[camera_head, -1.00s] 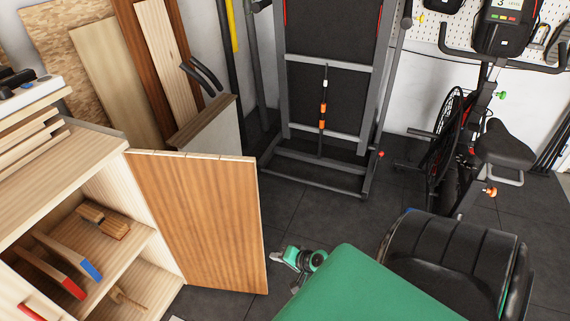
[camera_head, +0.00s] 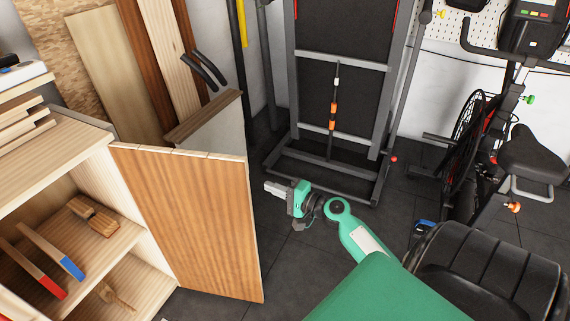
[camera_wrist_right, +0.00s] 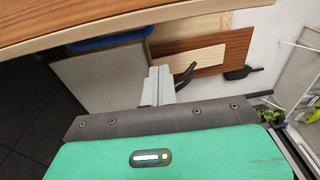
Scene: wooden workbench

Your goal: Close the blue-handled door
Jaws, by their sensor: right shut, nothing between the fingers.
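The wooden door (camera_head: 190,220) stands open at the right side of the pale cabinet (camera_head: 62,160) in the head view. No handle shows on the face turned to me. In the right wrist view a wooden panel (camera_wrist_right: 120,22), apparently the door, crosses the top. A blue strip (camera_wrist_right: 105,41) shows just beyond its edge; I cannot tell whether it is the handle. My right gripper (camera_head: 272,187) is shut and empty, just right of the door's free edge and apart from it. Its grey fingers (camera_wrist_right: 158,84) also show in the right wrist view. My left gripper is out of view.
Tools with red and blue ends (camera_head: 66,262) lie on the cabinet shelf. A grey panel with a wooden top (camera_head: 222,120) and leaning boards stand behind the door. A folded treadmill (camera_head: 340,70) and exercise bike (camera_head: 530,160) stand beyond. Dark floor (camera_head: 300,255) is clear right of the door.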

